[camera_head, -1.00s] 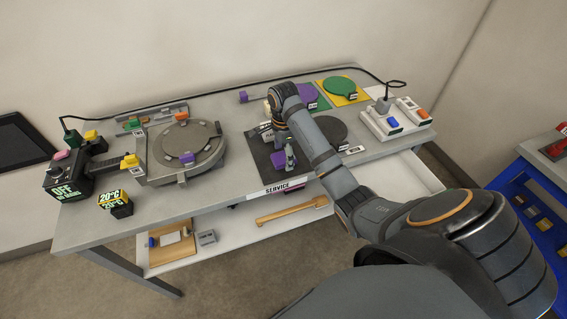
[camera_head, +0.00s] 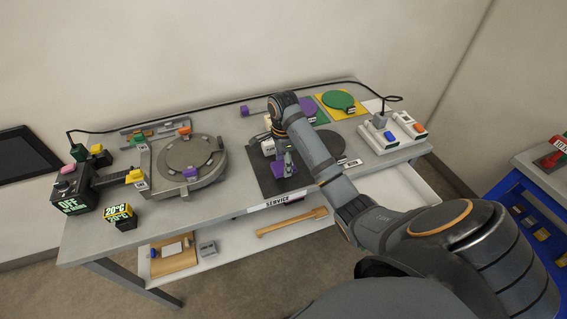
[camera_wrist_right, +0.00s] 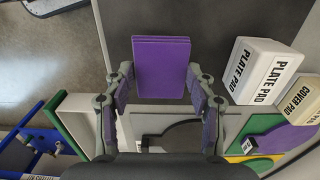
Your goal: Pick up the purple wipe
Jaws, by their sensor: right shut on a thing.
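The purple wipe (camera_wrist_right: 161,65) is a flat, layered purple block seen between the fingertips of my right gripper (camera_wrist_right: 161,82) in the right wrist view. The fingers, which carry purple pads, press on its two sides. In the head view my right gripper (camera_head: 288,168) points down over the dark mat (camera_head: 268,184) near the front of the cart, and the purple wipe (camera_head: 278,161) shows in part beside it. I cannot tell whether the wipe touches the mat. My left gripper is not in view.
White plate pad (camera_wrist_right: 265,70) and cover pad (camera_wrist_right: 302,100) boxes stand close to the right of my gripper. A round clamp fixture (camera_head: 190,154) is on the left. A switch box (camera_head: 392,132) stands at the right. An open drawer (camera_head: 225,243) juts out below the front edge.

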